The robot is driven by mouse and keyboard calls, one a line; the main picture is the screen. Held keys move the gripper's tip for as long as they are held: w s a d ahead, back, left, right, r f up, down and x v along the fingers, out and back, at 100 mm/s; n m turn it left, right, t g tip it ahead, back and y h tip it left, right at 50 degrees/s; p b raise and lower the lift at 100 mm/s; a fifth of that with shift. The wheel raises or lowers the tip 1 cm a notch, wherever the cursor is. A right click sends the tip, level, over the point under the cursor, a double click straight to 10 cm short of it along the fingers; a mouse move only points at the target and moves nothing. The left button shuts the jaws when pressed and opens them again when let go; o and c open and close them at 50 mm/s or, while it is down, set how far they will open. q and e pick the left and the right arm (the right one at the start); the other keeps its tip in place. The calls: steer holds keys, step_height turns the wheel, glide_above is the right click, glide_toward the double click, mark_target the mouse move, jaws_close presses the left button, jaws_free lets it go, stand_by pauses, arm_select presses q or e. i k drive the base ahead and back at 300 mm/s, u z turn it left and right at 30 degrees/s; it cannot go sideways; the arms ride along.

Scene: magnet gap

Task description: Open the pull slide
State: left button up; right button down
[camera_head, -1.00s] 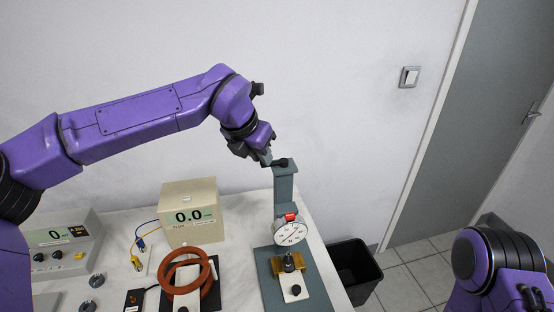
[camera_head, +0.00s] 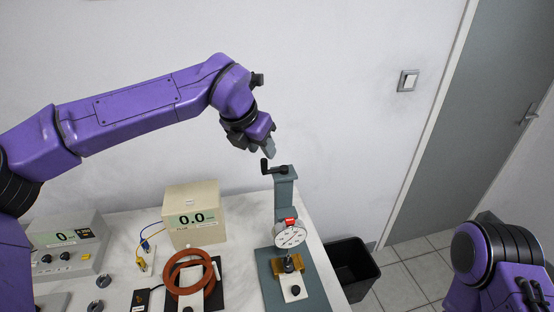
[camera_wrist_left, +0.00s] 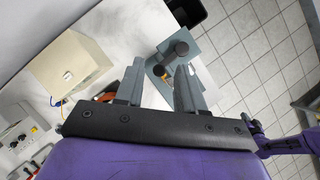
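A pull stand with a grey-green post (camera_head: 285,195) stands on the bench's right side. A black crank (camera_head: 272,168) sits on the post top, its knob standing up on the left. A round dial gauge (camera_head: 290,234) hangs on the post's front. Below it are a brass-coloured block (camera_head: 292,272) and a white plate (camera_head: 293,291). I cannot tell which part is the slide. My left gripper (camera_head: 270,152) is just above the crank. In the left wrist view, its fingers (camera_wrist_left: 160,66) are apart and empty, and the crank (camera_wrist_left: 174,56) lies beyond them. My right gripper is out of view.
A beige meter (camera_head: 192,214) reading 0.0, red-brown coils (camera_head: 170,273) and a grey instrument (camera_head: 66,247) stand on the bench to the left. A black bin (camera_head: 351,268) is on the floor beside the bench. The wall is behind the post.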

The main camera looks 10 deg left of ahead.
mark_target(291, 275)
steer(key=k, duration=1)
